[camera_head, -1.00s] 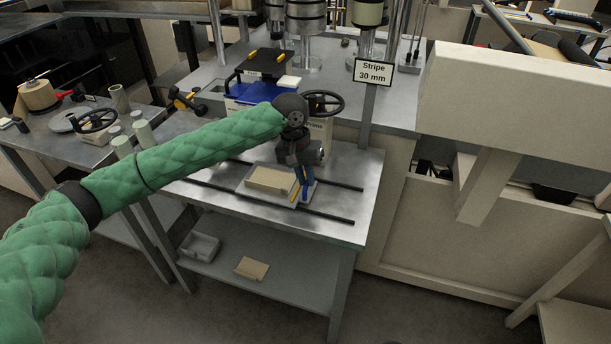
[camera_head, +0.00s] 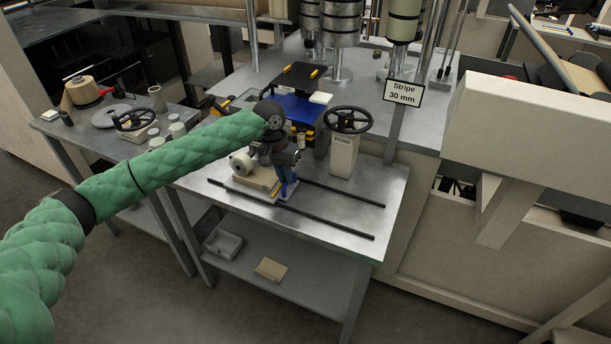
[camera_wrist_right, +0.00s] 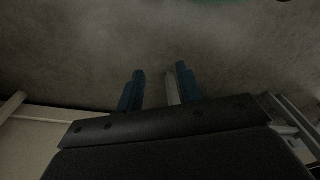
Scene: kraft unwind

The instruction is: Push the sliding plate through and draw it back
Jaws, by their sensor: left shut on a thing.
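The sliding plate (camera_head: 232,187) is a pale flat plate carrying a tan block (camera_head: 255,179). It lies across two dark rails on a steel table, toward their left end. My left gripper (camera_head: 286,188) points down at the plate's right side, its blue fingers shut on a part of the plate there. The fingers hide most of the gripped part. My right gripper (camera_wrist_right: 159,72) shows only in the right wrist view, open and empty above the grey floor.
A pale roll-like part (camera_head: 240,163) stands behind the block. The rails are clear to the right. A tray (camera_head: 222,243) lies on the lower shelf.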

